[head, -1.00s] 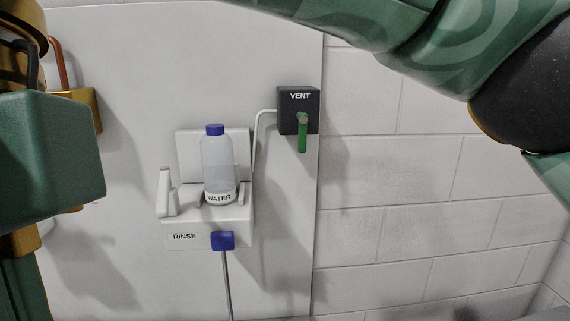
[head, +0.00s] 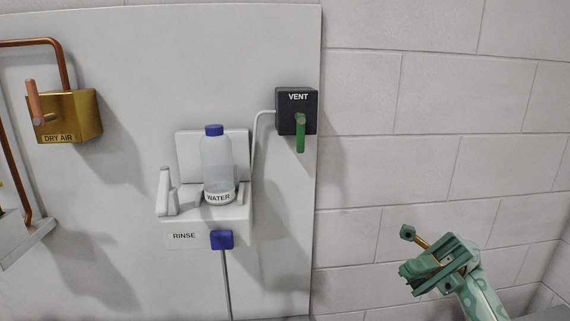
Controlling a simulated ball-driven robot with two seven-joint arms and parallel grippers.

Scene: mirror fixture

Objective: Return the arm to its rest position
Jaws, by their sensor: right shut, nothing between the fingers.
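My right gripper (head: 406,252) is at the lower right of the head view, in front of the block wall. It is shut and empty, pointing left, with its green arm coming up from the bottom edge. It is well apart from the panel fittings. My left gripper is not in view.
A pale panel (head: 100,205) carries a dry air box (head: 80,118) with a copper lever, a black vent box (head: 285,116) with a green handle hanging down, and a rinse holder (head: 205,222) with an upright water bottle (head: 216,165). The block wall (head: 440,130) at right is bare.

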